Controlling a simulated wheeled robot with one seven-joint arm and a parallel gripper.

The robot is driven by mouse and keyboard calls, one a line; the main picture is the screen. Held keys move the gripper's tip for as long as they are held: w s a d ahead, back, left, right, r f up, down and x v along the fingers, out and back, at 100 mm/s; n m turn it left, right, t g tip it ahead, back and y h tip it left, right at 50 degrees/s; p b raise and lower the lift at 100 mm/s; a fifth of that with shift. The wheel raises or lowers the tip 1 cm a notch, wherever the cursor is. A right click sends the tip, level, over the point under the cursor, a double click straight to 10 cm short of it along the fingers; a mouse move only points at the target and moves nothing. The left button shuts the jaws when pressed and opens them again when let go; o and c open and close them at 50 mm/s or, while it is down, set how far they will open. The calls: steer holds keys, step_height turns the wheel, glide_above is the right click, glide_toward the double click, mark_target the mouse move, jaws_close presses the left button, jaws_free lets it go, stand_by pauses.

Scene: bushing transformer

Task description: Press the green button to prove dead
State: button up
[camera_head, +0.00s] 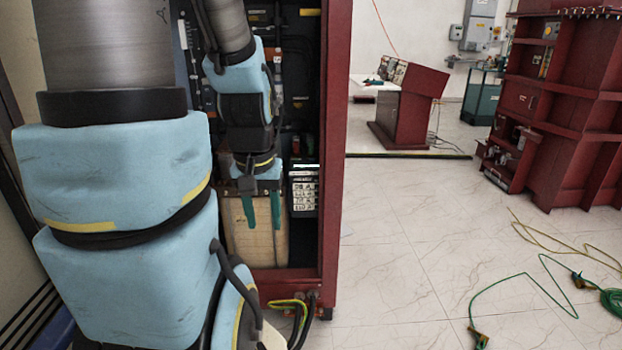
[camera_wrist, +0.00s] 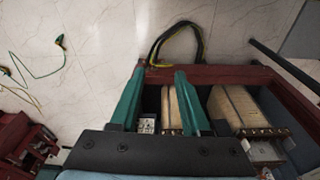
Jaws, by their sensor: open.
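My gripper (camera_head: 262,210) hangs inside the open red cabinet (camera_head: 336,120) in the head view, with its two green fingers pointing down and apart. Nothing is between the fingers that I can see. A small dark box with a pale face (camera_head: 304,192) sits just right of the fingers; small markings show on it. In the wrist view the gripper (camera_wrist: 163,92) is open above the cabinet, and a small pale-faced unit (camera_wrist: 147,124) shows between the fingers, near the left one. I cannot make out a green button in either view.
Beige blocks (camera_wrist: 238,108) stand in the cabinet beneath and beside my gripper. Cables (camera_head: 290,308) come out at the cabinet's foot. A red console (camera_head: 408,105) and a large red unit (camera_head: 565,100) stand farther off.

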jaws_close()
stand_by(1.5)
